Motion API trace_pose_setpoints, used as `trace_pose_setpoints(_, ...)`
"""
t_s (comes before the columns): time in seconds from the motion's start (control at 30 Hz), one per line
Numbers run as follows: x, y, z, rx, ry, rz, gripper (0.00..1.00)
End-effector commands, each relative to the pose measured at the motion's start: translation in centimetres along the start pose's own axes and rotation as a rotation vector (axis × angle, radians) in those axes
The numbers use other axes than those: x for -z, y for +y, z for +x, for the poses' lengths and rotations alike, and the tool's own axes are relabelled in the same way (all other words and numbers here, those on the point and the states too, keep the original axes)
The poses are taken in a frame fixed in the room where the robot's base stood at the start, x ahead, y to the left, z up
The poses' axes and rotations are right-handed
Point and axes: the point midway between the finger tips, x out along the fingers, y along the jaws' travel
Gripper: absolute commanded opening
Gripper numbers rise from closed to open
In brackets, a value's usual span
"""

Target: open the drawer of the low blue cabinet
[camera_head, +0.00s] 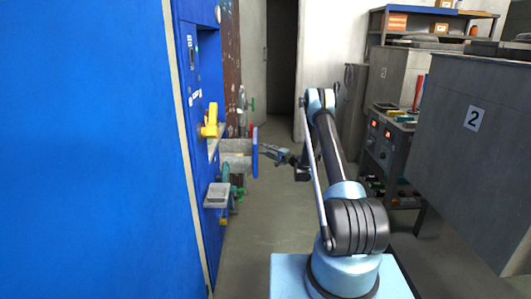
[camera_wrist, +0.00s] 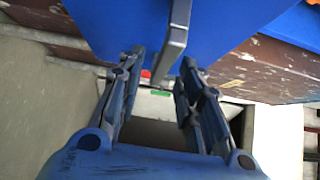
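The drawer's blue front (camera_head: 255,160) stands out from the blue wall of units at left in the head view, with pale grey drawer sides (camera_head: 235,146) behind it, so it looks pulled out. The low cabinet's body is mostly hidden. In the wrist view the blue front (camera_wrist: 112,22) fills the top, with a grey bar handle (camera_wrist: 177,35) on it. My gripper (camera_wrist: 162,60) has its fingers apart, one on each side of the handle's lower end. A gap shows at the left finger; contact at the right cannot be told. In the head view my gripper (camera_head: 268,152) is beside the front.
A large blue cabinet (camera_head: 85,150) fills the left, with a yellow handle (camera_head: 210,122) and a grey box-like fixture (camera_head: 217,195) jutting out. A grey cabinet marked 2 (camera_head: 490,150) and a bench with instruments (camera_head: 385,135) stand right. Grey floor (camera_head: 245,240) is clear between.

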Motion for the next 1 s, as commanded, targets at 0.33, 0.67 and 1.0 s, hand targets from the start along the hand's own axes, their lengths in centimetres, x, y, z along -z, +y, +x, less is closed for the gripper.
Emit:
trace_pose_setpoints(0.33,0.2,0.1,-6.2,-0.001,0.003,0.0,0.33)
trace_pose_setpoints(0.67,0.1,0.1,-8.0,-0.001,0.001,0.0,0.33)
trace_pose_setpoints(1.0,0.0,-0.4,-8.0,-0.008,-0.002,-0.006,0.33)
